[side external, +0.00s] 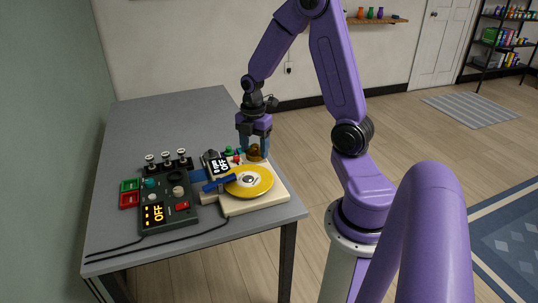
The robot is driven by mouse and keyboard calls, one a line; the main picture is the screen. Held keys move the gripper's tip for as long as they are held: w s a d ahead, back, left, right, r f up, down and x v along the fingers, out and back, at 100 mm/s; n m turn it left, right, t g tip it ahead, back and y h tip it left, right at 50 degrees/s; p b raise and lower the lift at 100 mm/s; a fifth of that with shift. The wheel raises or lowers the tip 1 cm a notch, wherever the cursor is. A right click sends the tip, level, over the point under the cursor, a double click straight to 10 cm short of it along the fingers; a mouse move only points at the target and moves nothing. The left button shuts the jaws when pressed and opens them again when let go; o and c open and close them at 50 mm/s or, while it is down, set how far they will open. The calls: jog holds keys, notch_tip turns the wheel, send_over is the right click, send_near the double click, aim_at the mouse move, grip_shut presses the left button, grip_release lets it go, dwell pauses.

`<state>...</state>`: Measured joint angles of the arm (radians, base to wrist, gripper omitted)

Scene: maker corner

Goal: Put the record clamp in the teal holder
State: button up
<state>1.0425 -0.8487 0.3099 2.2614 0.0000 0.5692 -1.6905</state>
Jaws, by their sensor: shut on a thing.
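My gripper (254,151) is at the back right corner of the record player, fingers pointing down. It is shut on a small brown knob-like piece, which I take to be the record clamp (255,154). The clamp is just behind the yellow record (249,181); I cannot tell whether it is lifted or touches what is below. The record lies on the cream record player (262,202), with a blue arm (219,184) across its left side. I cannot make out the teal holder with certainty; a small teal round piece (150,183) shows on the dark control box.
The dark control box (183,216) with an orange OFF display stands left of the player. The grey table (150,120) is clear at the back.

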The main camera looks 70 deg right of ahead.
jog(key=w+d+f+n, duration=0.1)
jog(key=w+d+f, duration=0.2)
jog(key=w+d, duration=0.8)
jog(key=w+d+f+n, duration=0.1)
jog(key=w+d+f, duration=0.1)
jog(key=d+f, duration=0.3)
jog(key=w+d+f+n, duration=0.1)
jog(key=w+d+f, duration=0.15)
jog(key=d, duration=0.55)
jog(key=shift+a+f, duration=0.2)
jog(key=shift+f, duration=2.75)
jog(key=shift+f, duration=0.45)
jog(key=o, duration=1.3)
jog(key=shift+s+f, duration=0.1)
jog(key=shift+s, duration=0.1)
